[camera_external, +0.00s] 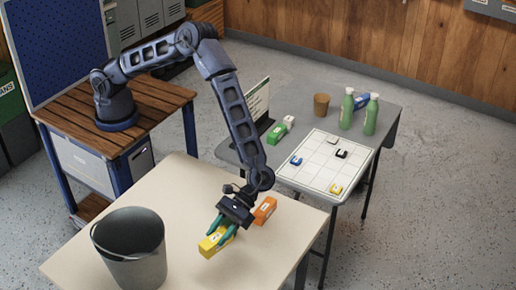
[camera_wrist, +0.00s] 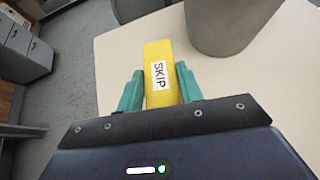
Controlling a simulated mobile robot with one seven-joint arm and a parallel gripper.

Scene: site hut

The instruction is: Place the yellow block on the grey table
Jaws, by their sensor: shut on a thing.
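The yellow block (camera_external: 214,242) is over the cream table in the external view. In the wrist view the yellow block (camera_wrist: 158,75) carries a white label reading SKIP. My gripper (camera_external: 224,230) has its green fingers shut on the block, one on each side; they also show in the wrist view (camera_wrist: 160,88). I cannot tell whether the block touches the cream table. The grey table (camera_external: 392,128) stands behind and to the right in the external view, with several things on it.
On the cream table (camera_external: 180,190) are a grey bucket (camera_external: 130,250) and an orange block (camera_external: 265,210). The grey table holds a white grid board (camera_external: 318,166) with small pieces, a green block (camera_external: 277,134), two green bottles (camera_external: 347,108), a brown cup (camera_external: 321,105) and a laptop (camera_external: 256,110).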

